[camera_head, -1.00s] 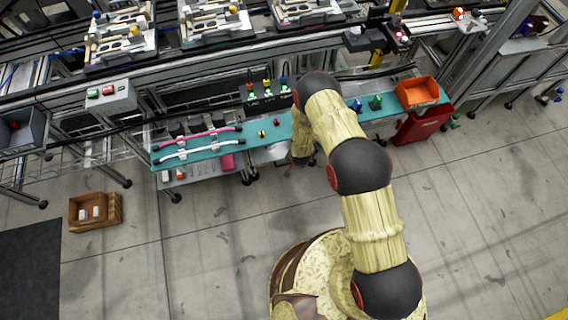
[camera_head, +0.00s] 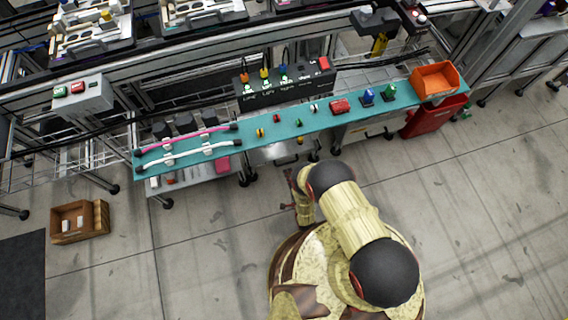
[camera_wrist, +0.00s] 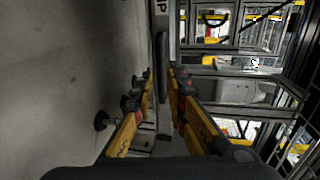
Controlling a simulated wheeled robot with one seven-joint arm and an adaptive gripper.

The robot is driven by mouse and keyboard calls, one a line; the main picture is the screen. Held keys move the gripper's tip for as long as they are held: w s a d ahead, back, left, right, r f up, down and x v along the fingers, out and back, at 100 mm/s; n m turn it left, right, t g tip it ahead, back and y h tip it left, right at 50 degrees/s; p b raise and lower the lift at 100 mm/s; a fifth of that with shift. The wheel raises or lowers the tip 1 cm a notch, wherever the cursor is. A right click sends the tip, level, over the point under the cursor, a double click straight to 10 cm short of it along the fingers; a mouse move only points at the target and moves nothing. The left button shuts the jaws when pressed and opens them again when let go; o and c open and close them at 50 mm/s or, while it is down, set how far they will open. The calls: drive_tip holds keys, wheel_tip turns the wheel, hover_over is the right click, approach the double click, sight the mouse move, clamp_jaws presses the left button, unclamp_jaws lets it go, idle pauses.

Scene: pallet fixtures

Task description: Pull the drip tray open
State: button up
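The drip tray appears to be the pale metal front (camera_head: 277,153) under the teal bench in the head view. In the wrist view a pale panel (camera_wrist: 161,14) with partly cut-off lettering and a long dark handle bar (camera_wrist: 162,62) lies straight ahead. My gripper (camera_wrist: 162,76) is open, its yellow fingers on either side of the handle's line in the picture. I cannot tell whether the fingertips reach around the bar; no grip on it shows. In the head view my gripper (camera_head: 290,204) is low in front of the bench, small and partly hidden by my arm.
The teal bench (camera_head: 350,120) carries hoses, small coloured parts and an orange bin (camera_head: 436,80). A red bin (camera_head: 428,118) stands below its right end. A wooden box (camera_head: 79,221) is on the floor at left. The floor before the bench is mostly clear.

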drive_tip(key=b+x, duration=0.2)
drive_tip(key=x, duration=0.5)
drive_tip(key=shift+w, duration=0.1)
drive_tip(key=shift+c, duration=0.5)
clamp_jaws()
